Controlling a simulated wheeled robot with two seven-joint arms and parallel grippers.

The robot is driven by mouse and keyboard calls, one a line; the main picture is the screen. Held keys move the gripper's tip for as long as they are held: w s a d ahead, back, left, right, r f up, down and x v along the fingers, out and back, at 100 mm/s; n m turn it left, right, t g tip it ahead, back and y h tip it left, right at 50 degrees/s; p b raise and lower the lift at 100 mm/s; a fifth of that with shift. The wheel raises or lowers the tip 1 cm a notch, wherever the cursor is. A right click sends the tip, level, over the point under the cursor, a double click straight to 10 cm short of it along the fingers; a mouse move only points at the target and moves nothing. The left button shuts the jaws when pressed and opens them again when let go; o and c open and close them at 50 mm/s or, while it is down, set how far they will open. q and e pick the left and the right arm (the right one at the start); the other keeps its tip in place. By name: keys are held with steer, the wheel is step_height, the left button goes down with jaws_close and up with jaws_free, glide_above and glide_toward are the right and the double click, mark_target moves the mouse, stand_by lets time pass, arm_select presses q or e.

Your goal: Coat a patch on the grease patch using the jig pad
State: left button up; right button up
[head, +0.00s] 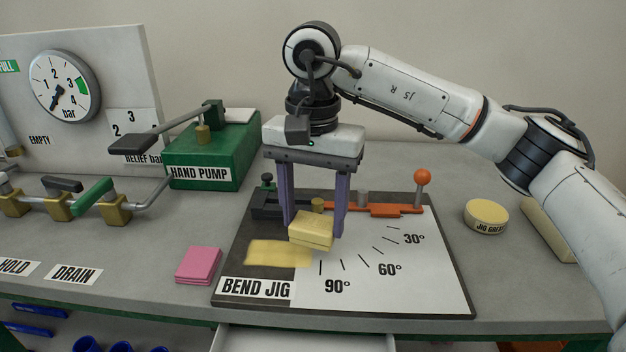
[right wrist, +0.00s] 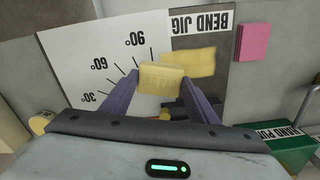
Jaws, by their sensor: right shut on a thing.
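My right gripper (head: 314,222) points down over the bend jig board (head: 450,290). Its two purple fingers are shut on a yellow block, the jig pad (head: 311,231). The pad also shows between the fingertips in the right wrist view (right wrist: 161,77), with faint lettering on it. I cannot tell whether the pad touches the board. My left gripper is not in view.
A round jig grease tin (head: 486,217) stands right of the board, beside another tan block (head: 548,230). A pink pad stack (head: 199,265) lies left of the board. The green hand pump (head: 215,155) and an orange-knobbed lever (head: 422,178) stand behind.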

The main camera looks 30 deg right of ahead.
steer(key=shift+r+p, duration=1.3)
steer(key=shift+r, duration=0.85)
